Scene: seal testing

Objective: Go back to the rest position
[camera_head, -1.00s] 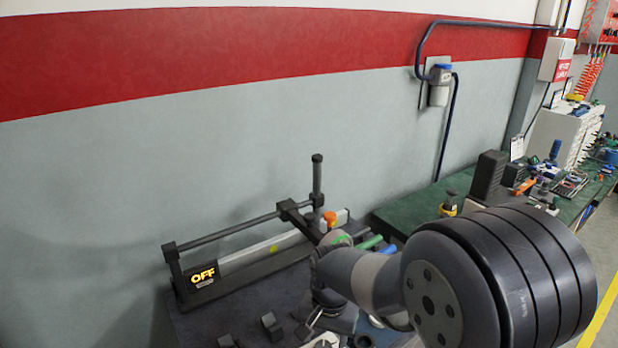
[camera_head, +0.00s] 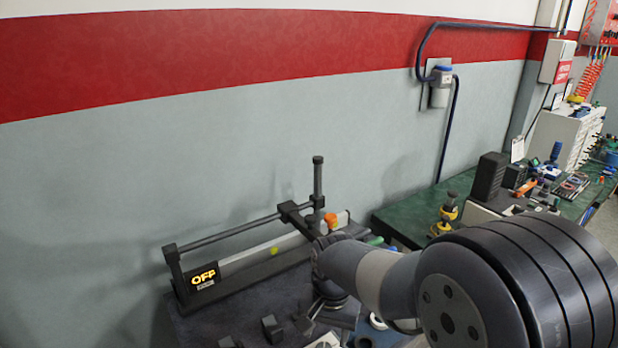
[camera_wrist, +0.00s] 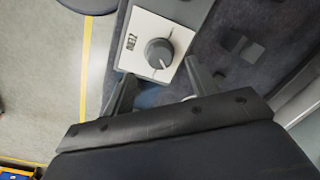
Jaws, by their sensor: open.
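My gripper (camera_wrist: 160,88) is open and empty in the wrist view, its two dark fingers spread apart. A white box with a grey dial knob (camera_wrist: 159,53) lies just beyond the fingertips, and I cannot tell the exact gap. In the head view, my arm reaches in from the lower right over the dark bench, and my gripper (camera_head: 318,322) is small and partly hidden there. A long test rig with a lit OFF display (camera_head: 203,276) stands on the bench against the wall. An orange knob (camera_head: 331,220) shows behind my arm.
Small dark blocks (camera_head: 271,327) sit on the bench near my gripper. A green-topped bench (camera_head: 400,217) with a black box (camera_head: 488,177) and several tools stands to the right. Open floor (camera_wrist: 45,75) shows left of the bench in the wrist view.

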